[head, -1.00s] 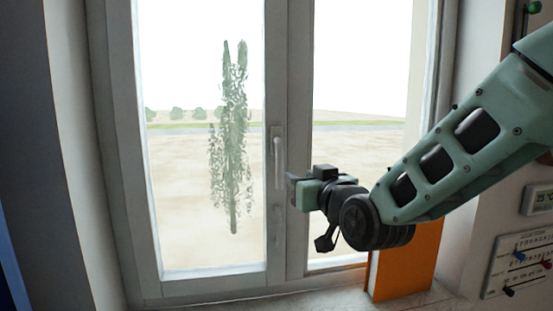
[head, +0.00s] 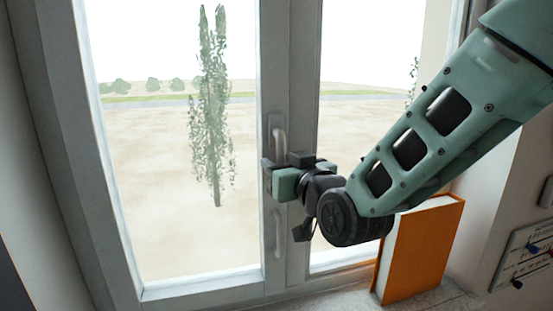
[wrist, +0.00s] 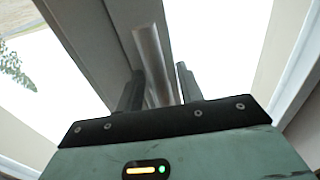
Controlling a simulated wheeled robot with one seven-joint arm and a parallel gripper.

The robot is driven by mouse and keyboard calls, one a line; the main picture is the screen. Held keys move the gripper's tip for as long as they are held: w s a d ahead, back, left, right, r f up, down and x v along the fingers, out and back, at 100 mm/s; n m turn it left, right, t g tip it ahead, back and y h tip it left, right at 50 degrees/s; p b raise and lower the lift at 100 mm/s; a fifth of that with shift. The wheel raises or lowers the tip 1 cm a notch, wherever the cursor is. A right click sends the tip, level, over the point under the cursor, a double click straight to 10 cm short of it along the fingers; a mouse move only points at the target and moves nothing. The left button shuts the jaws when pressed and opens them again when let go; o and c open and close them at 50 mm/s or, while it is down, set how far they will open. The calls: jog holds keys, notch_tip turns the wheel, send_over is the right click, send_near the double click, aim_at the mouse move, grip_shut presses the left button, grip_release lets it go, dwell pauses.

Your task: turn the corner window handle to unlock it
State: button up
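The pale window handle (head: 280,143) is upright on the middle frame post of the window, in the head view. My gripper (head: 267,172) is at the handle's lower part and hides some of it; a pale strip shows on the post below the gripper. In the wrist view the handle (wrist: 151,55) is a silver bar running up between the two dark fingers of my gripper (wrist: 159,73). The fingers are apart, with a visible gap on the right of the bar. The bar lies closer to the left finger; I cannot tell whether they touch.
An orange book (head: 421,252) stands on the sill (head: 345,297) below my arm, at the right. A panel with coloured pegs (head: 527,255) is on the right wall. The glass pane (head: 165,190) left of the post has clear space in front of it.

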grip_shut()
jog(key=shift+f+b, duration=0.1)
jog(key=shift+b, duration=0.25)
